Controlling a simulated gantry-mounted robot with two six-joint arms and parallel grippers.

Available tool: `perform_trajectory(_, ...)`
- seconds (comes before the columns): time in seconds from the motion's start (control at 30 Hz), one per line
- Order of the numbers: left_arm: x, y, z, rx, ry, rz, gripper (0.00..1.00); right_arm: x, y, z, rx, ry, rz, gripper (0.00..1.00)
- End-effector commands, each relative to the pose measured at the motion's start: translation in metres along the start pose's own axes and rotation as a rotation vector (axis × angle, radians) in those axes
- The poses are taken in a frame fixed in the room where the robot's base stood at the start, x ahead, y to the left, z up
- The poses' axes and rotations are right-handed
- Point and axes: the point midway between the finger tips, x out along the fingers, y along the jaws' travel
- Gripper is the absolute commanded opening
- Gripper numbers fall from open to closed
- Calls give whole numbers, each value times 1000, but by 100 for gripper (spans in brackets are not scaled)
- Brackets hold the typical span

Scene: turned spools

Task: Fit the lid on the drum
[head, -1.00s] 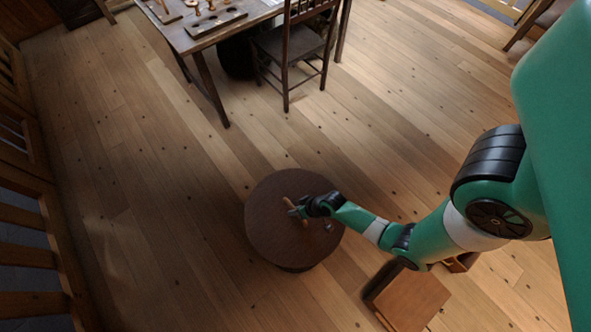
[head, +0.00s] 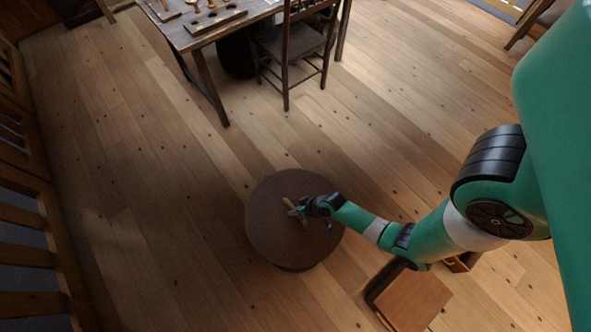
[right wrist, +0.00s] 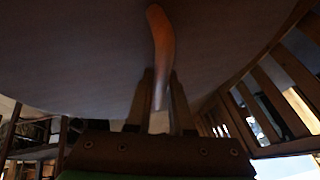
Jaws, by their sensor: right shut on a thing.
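The round brown lid (head: 272,232) shows in the head view as a wide disc with a slim wooden handle (head: 291,190) across its top. A darker band below its near edge looks like the side of the drum (head: 297,269); I cannot tell whether the lid is seated or held just above it. My right gripper (head: 298,212) is shut on the handle near the disc's middle. In the right wrist view the handle (right wrist: 160,45) runs between my two fingers, with the lid (right wrist: 75,60) filling the upper picture. My left gripper is out of view.
A wooden table (head: 250,14) with a tray of turned pieces and a chair (head: 292,45) stand at the top. A brown box-like piece (head: 414,300) is on the floor at lower right. Wooden railings (head: 25,215) line the left. Floor left of the disc is clear.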

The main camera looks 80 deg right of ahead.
Motion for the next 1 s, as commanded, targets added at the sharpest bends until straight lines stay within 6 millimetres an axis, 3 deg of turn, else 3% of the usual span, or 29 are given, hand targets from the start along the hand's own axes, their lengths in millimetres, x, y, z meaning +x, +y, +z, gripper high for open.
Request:
perform_trajectory(0.9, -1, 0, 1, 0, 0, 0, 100, 3, 0, 0, 0, 4, -2, 0)
perform_trajectory(0.93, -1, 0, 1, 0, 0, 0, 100, 3, 0, 0, 0, 4, -1, 23)
perform_trajectory(1.0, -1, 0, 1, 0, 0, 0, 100, 3, 0, 0, 0, 4, -1, 36)
